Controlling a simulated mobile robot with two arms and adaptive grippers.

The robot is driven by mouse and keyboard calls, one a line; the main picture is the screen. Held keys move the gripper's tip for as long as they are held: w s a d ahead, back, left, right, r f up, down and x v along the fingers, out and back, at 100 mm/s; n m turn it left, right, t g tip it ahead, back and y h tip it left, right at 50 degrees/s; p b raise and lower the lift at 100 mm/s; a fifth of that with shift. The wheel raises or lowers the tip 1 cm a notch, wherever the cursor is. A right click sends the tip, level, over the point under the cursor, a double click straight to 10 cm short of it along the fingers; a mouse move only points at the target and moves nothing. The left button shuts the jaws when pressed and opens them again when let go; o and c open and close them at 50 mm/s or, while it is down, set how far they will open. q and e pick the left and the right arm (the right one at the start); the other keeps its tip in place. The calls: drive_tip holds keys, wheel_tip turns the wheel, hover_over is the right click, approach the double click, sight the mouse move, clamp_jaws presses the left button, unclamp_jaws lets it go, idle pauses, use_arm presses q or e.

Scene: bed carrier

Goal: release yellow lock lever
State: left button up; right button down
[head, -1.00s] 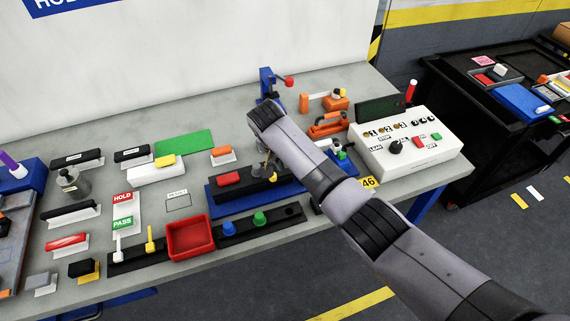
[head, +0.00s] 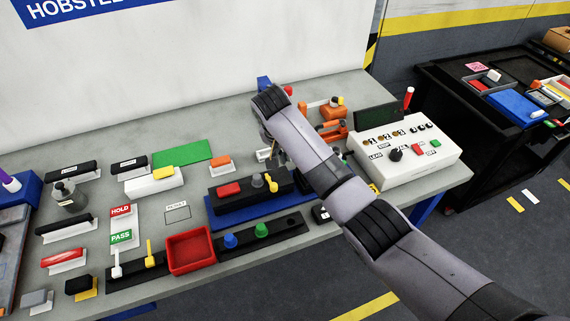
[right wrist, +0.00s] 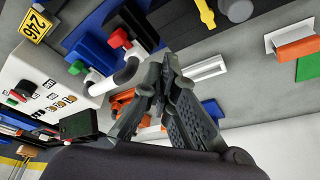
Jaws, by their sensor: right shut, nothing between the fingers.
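A yellow lever (head: 271,182) stands at the right part of a black block (head: 226,198), beside a grey knob (head: 257,180) and a red button (head: 229,189). In the right wrist view the yellow lever (right wrist: 206,14) is at the top edge, next to the dark grey knob (right wrist: 236,8). My right gripper (right wrist: 163,65) is shut and empty, apart from the lever, with its fingertips over the bench. In the head view its fingers are mostly hidden behind my right arm. My left gripper is not in view.
A blue base (head: 222,221) lies under the black block. An orange-handled clamp (head: 327,130) and a white control box (head: 405,150) stand to the right. A red tray (head: 190,251) and another yellow lever (head: 149,252) are at the front. Bare bench shows left of the black block.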

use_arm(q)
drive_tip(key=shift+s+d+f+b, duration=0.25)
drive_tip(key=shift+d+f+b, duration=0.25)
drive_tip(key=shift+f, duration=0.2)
use_arm(e)
drive_tip(key=v, duration=0.5)
drive_tip(key=shift+a+r, duration=0.15)
drive_tip(key=shift+a, duration=0.05)
